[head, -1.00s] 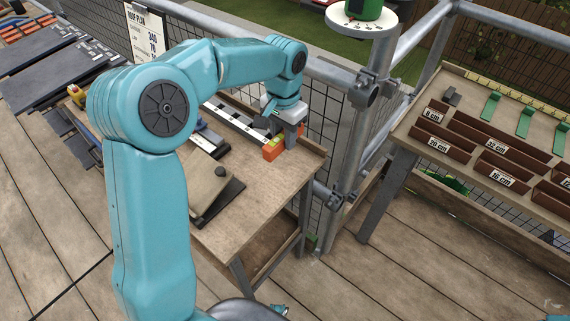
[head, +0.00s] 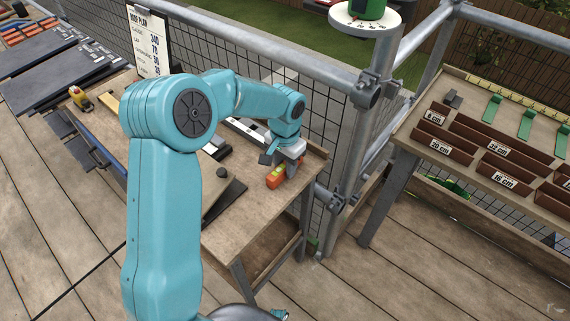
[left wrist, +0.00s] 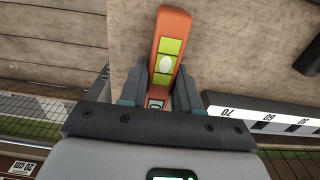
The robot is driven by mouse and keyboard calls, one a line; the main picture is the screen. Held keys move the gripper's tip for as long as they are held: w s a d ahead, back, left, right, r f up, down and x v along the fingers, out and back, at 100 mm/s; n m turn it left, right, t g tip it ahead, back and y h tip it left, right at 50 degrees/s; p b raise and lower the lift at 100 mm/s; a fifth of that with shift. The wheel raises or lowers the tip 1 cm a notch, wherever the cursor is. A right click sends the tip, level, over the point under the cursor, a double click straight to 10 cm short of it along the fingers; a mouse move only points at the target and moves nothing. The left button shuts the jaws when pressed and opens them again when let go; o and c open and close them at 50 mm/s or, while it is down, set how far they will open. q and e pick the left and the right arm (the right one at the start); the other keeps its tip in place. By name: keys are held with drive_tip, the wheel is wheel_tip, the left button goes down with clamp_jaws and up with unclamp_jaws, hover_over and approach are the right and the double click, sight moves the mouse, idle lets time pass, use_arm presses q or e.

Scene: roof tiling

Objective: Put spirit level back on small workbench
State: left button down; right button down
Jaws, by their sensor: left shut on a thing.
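The spirit level (head: 275,181) is a short orange bar with yellow-green vial windows. It is at the right end of the small workbench (head: 235,222), and I cannot tell whether it touches the top. My left gripper (head: 288,171) is shut on it. In the left wrist view the level (left wrist: 169,32) sticks out from between the two fingers (left wrist: 161,90), its far end pointing up the picture over the wooden top. The fingers hide part of its near end. My right gripper is not in view.
A black-and-white marked bar (head: 243,132) lies at the bench's back edge; it also shows in the left wrist view (left wrist: 270,120). A dark flat piece (head: 225,201) lies left of the level. Mesh and rail (head: 340,115) stand behind. The bench's front right is bare.

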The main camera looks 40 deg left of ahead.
use_arm(q)
drive_tip(key=c, duration=0.8)
unclamp_jaws()
drive_tip(key=shift+w+f, duration=0.1)
drive_tip(key=shift+f, duration=0.05)
drive_tip(key=shift+r, duration=0.4)
wheel_tip(320, 180, up, 12)
drive_tip(key=p, duration=0.1)
drive_tip(key=shift+f, duration=0.15)
drive_tip(key=shift+f, duration=0.1)
